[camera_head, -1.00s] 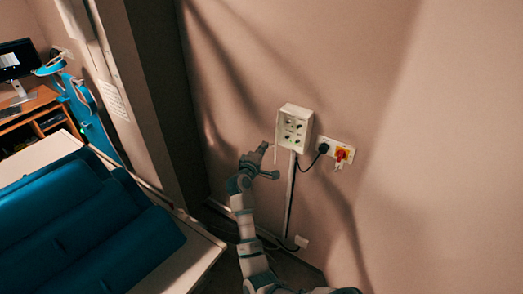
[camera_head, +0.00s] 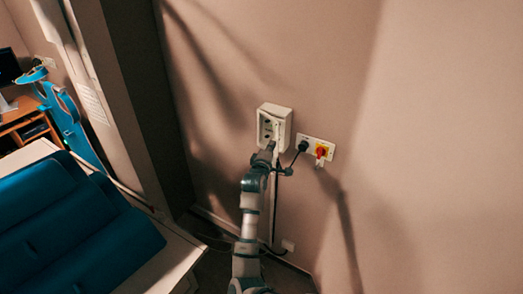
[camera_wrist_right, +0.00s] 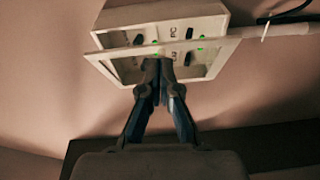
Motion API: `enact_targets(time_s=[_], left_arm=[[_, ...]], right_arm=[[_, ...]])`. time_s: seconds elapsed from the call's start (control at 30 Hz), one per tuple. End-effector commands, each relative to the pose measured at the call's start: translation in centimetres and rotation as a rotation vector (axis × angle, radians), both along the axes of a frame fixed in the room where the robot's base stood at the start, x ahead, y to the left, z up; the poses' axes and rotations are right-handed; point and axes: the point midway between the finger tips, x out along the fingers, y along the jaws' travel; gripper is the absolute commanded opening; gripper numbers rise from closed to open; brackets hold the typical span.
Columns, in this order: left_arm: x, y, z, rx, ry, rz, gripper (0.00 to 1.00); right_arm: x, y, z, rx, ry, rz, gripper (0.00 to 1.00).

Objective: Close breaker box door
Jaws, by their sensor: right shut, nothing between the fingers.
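The white breaker box (camera_head: 273,122) is fixed to the wall near the middle of the head view, with dark switches on its face. Its door (camera_wrist_right: 110,52) shows in the right wrist view as a thin pale frame around a window, standing in front of the box with a gap between them. Green marks and switches show there. My right gripper (camera_head: 268,150) is at the lower part of the box; in the right wrist view its shut, empty fingertips (camera_wrist_right: 160,66) meet the door's lower rim or overlap it. Exact contact cannot be told. My left gripper is not in view.
A socket plate (camera_head: 316,149) with a black plug and a red-yellow switch is on the wall just right of the box. A white conduit runs down below the box. A blue padded couch (camera_head: 80,225) fills the lower left. The wall on the right is bare.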

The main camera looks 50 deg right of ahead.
Motion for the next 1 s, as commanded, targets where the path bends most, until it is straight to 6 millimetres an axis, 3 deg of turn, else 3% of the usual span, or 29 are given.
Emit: enact_targets(time_s=[0.43,0.73,1.0], left_arm=[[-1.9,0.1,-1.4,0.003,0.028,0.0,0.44],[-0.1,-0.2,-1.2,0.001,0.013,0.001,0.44],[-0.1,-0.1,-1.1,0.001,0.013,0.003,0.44]], right_arm=[[-1.0,-3.6,0.0,0.0,-0.001,-0.001,0.0],[-1.1,-4.3,0.1,-0.002,-0.001,-0.001,0.0],[-1.1,-4.6,0.1,-0.002,-0.003,-0.002,0.0]])
